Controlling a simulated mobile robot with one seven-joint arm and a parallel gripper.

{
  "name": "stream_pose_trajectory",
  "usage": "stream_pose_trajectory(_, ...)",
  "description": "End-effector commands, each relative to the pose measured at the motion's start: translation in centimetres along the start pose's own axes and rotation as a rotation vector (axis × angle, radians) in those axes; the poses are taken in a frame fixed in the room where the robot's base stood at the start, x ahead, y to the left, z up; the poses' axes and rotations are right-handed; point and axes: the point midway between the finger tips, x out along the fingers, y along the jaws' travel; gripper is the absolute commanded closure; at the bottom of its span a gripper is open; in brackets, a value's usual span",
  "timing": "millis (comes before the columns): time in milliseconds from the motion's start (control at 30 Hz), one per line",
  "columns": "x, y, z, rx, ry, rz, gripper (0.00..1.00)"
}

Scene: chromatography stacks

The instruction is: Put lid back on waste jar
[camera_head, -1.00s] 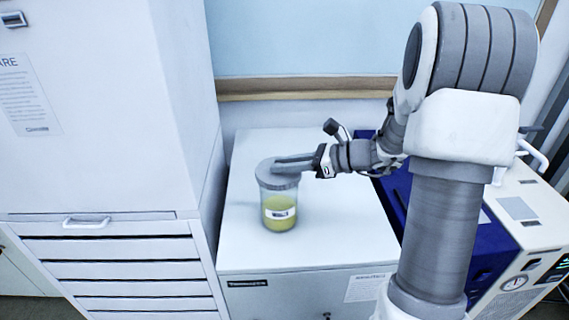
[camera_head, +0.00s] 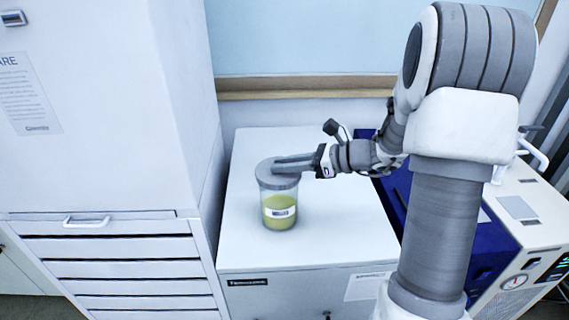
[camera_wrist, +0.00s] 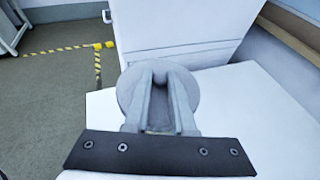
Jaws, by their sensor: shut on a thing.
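The waste jar (camera_head: 279,208) is a clear jar with yellow-green liquid and a white label, upright on the white cabinet top. The round grey lid (camera_head: 267,175) sits level at the jar's mouth; whether it is fully seated I cannot tell. My gripper (camera_head: 281,162) reaches in from the right and is shut on the lid's top. In the wrist view the lid (camera_wrist: 126,92) shows as a grey disc behind and around the two fingers of my gripper (camera_wrist: 160,70).
The white cabinet top (camera_head: 340,225) is clear around the jar. A tall white cabinet with drawers (camera_head: 130,255) stands close on the left. A blue and white instrument (camera_head: 510,235) stands to the right. A wall with a wooden rail (camera_head: 310,87) is behind.

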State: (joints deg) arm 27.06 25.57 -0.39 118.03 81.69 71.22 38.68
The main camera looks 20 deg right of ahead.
Motion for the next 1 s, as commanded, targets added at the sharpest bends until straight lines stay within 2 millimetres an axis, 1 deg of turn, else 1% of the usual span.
stream_pose_trajectory(367,0.01,0.00,-0.02,0.000,0.000,0.000,1.00)
stream_pose_trajectory(400,0.01,0.00,-0.02,0.000,0.000,0.000,0.70)
stream_pose_trajectory(533,0.01,0.00,-0.02,0.000,0.000,0.000,0.47)
stream_pose_trajectory(567,0.01,0.00,-0.02,0.000,0.000,0.000,0.42)
stream_pose_trajectory(767,0.01,0.00,-0.02,0.000,0.000,0.000,0.42)
stream_pose_trajectory(867,0.01,0.00,-0.03,0.000,0.000,0.000,0.26)
stream_pose_trajectory(933,0.01,0.00,-0.03,0.000,0.000,0.000,0.13)
stream_pose_trajectory(1000,0.01,0.00,-0.03,0.000,0.000,0.000,0.12)
